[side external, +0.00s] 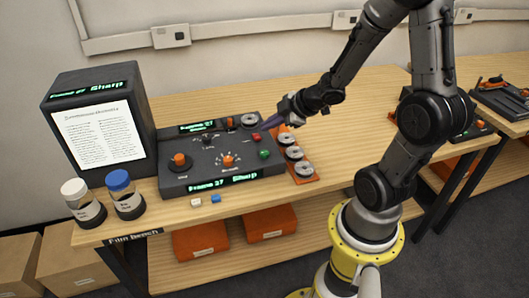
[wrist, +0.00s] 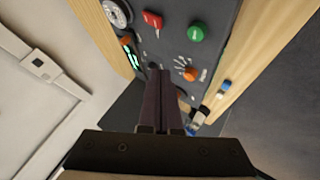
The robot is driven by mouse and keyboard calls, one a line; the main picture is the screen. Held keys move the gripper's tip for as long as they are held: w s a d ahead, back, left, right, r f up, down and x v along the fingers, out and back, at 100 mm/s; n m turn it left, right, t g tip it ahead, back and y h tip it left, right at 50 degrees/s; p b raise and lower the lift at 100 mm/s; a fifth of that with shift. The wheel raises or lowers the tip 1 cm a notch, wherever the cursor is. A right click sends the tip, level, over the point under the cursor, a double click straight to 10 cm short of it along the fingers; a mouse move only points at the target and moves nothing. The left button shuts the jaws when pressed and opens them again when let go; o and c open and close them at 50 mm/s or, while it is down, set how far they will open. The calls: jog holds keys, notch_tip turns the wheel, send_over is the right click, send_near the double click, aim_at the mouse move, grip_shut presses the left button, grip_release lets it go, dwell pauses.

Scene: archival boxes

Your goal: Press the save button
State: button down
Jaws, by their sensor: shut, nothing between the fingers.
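A dark control panel (side external: 205,160) lies on the wooden bench. It carries a red button (side external: 256,137) and a green button (side external: 264,154) at its right side; both also show in the wrist view, red (wrist: 152,19) and green (wrist: 196,33). I cannot read which one is labelled save. My gripper (side external: 266,126) is shut and empty, its dark fingers pointing down toward the panel, close to the red button. In the wrist view its fingertips (wrist: 158,72) appear over the panel, below both buttons and left of an orange knob (wrist: 190,74). Contact cannot be told.
A screen box (side external: 98,125) reading "Frame 27 Sharp" stands left of the panel. Two capped jars (side external: 126,200) stand at the front left. An orange tray (side external: 305,178) with several reels lies right of the panel. Small white and blue blocks (side external: 216,198) lie in front.

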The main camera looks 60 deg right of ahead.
aim_at(268, 153)
jog(key=shift+f, duration=3.15)
jog(key=shift+f, duration=0.1)
jog(key=shift+f, duration=0.3)
jog(key=shift+f, duration=0.45)
dwell(0.4)
jog(key=shift+r, duration=0.85)
jog(key=shift+r, duration=0.1)
jog(key=shift+r, duration=2.4)
